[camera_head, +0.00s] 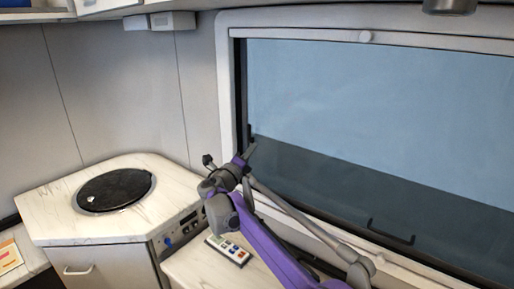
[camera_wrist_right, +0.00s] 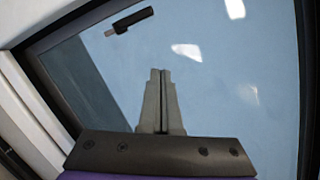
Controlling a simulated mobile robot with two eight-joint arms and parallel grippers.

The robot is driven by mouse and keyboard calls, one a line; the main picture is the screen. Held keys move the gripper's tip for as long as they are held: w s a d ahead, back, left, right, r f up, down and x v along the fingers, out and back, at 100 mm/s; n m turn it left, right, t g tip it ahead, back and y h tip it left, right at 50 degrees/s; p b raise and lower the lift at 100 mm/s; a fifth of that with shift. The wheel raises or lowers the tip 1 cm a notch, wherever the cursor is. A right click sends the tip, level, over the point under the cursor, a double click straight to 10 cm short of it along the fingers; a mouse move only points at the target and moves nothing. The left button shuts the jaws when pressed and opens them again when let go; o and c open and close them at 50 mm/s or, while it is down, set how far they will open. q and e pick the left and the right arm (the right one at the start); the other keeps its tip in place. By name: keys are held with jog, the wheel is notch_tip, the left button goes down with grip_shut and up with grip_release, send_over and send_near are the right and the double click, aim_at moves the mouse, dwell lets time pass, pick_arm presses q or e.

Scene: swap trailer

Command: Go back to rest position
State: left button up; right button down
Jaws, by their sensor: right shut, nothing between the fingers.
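My right arm comes in from the lower right of the head view, purple and grey. My right gripper (camera_head: 251,147) is raised in front of the window's lower left corner. In the right wrist view its two grey fingers (camera_wrist_right: 161,72) are together with nothing between them, pointing toward the window pane (camera_wrist_right: 220,90). I cannot tell the exact gap between the fingertips and the window. My left gripper is not in view.
The large window (camera_head: 370,110) has a pale frame and a dark handle (camera_head: 390,232) low down. A counter (camera_head: 55,215) with a round black plate (camera_head: 114,189) stands at left. A white panel with coloured buttons (camera_head: 229,250) lies below my arm. Cabinets hang overhead.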

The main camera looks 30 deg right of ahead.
jog(key=shift+s+a, duration=0.4)
jog(key=s+a+f+m+g+y, duration=0.2)
jog(key=s+a+f+m+y, duration=0.15)
jog(key=s+f+m, duration=0.55)
jog(key=s+a+f+m+g+y, duration=0.25)
jog(key=s+f+m+y, duration=0.2)
jog(key=s+m, duration=0.85)
jog(key=s+a+f+m+y, duration=0.4)
jog(key=s+a+f+m, duration=0.3)
jog(key=s, duration=0.2)
jog(key=s+a+f+m+g+y+p, duration=0.1)
jog(key=s+a+f+m+y, duration=0.2)
jog(key=s+a+f+m, duration=0.3)
jog(key=s+f+m, duration=0.1)
jog(key=s+m, duration=0.1)
jog(key=s, duration=0.1)
jog(key=shift+s+a+f+m+y, duration=0.25)
jog(key=shift+s+a+m+y, duration=0.05)
jog(key=shift+a+y, duration=0.1)
